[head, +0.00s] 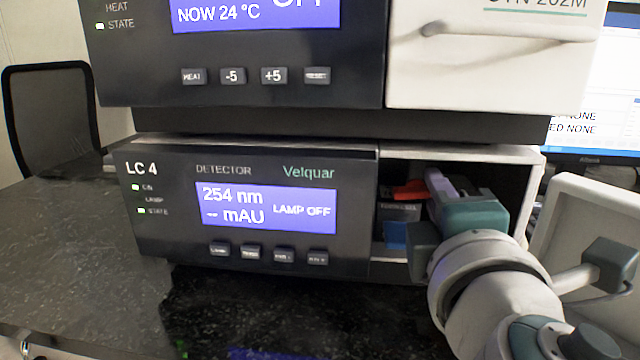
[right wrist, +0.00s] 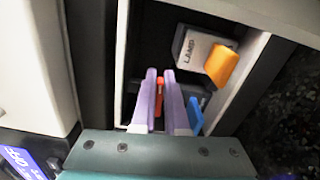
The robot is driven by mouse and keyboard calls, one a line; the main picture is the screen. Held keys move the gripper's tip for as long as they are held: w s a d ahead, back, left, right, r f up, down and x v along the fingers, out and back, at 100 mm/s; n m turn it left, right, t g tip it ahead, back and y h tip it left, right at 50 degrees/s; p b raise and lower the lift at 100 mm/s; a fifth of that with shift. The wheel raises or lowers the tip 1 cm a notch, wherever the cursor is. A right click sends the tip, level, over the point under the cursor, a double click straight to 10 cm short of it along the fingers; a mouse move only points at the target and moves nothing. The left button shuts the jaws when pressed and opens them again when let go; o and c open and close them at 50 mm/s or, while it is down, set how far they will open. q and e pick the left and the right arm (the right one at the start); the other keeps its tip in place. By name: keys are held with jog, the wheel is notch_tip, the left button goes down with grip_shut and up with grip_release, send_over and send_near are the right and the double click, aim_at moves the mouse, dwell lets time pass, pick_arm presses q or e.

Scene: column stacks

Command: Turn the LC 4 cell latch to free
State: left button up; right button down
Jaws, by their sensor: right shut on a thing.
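The LC 4 detector (head: 255,172) is the lower unit of the stack, with its right bay open. In the bay a red latch lever (head: 408,189) sits above a dark cell block (head: 398,210) with a small label. My right gripper (head: 436,184) reaches into the bay from the right, its fingers at the lever. In the right wrist view the purple fingers of my right gripper (right wrist: 160,76) are shut on the red lever (right wrist: 160,97), part of which shows between them. The fingers hide the rest. My left gripper is out of view.
A blue tab (head: 396,234) is low in the bay. The right wrist view also shows a grey block marked LAMP (right wrist: 192,50) with an orange handle (right wrist: 221,65). An open white door (head: 570,215) stands to the right. The upper unit (head: 240,50) sits close above.

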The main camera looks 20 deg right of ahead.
jog(key=c, duration=0.9)
grip_release()
jog(key=shift+c, duration=0.2)
jog(key=shift+s, duration=0.1)
jog(key=v, duration=0.9)
jog(key=shift+s+a+b, duration=0.2)
jog(key=shift+s+b, duration=0.15)
